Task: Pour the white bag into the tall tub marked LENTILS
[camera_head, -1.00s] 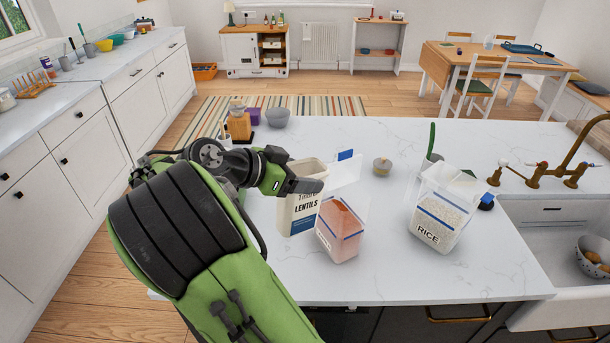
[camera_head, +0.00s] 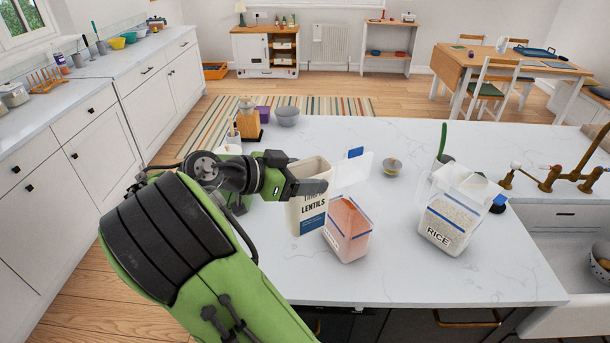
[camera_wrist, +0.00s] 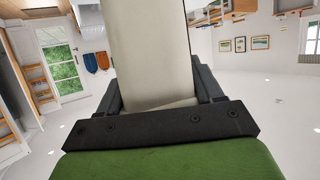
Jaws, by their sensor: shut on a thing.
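The white bag (camera_head: 309,212) bears the word LENTILS and a blue band near its bottom. It stands upright and open at the top; I cannot tell whether it touches the counter. My gripper (camera_head: 312,187) is shut on its upper part. In the wrist view the pale bag (camera_wrist: 152,50) fills the space between my gripper's fingers (camera_wrist: 160,95). A clear tub (camera_head: 348,232) with orange contents is just right of the bag, its clear lid (camera_head: 352,172) raised. Its label is too small to read. The bag hides part of its left side.
A clear tub marked RICE (camera_head: 450,212) stands to the right, with a green-handled utensil (camera_head: 443,140) behind it. A small round pot (camera_head: 392,167) is at the middle of the white counter (camera_head: 410,285). The sink (camera_head: 570,240) is at right. The front counter is clear.

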